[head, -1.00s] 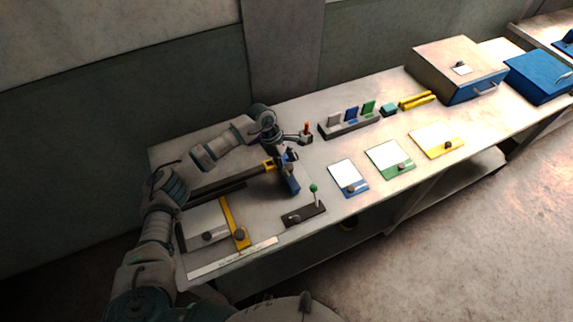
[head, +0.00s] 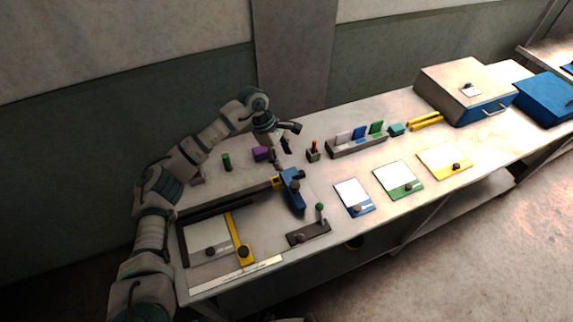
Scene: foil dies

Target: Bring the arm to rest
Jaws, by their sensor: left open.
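My left arm (head: 187,160) comes in from the left and bends over the back of the workbench (head: 330,230). My left gripper (head: 289,137) is open, with nothing seen between its fingers. It hangs above the back of the bench, left of a small grey holder with an orange-topped piece (head: 313,150) and apart from it in the picture. A blue clamp-like block (head: 293,188) on a dark rail lies below the gripper in the picture. My right gripper is not in view.
A purple block (head: 261,153) and a green cylinder (head: 227,162) stand near the arm. A rack with coloured plates (head: 356,144), white-topped pads (head: 398,179), yellow bars (head: 424,121) and a large box (head: 462,92) lie to the right.

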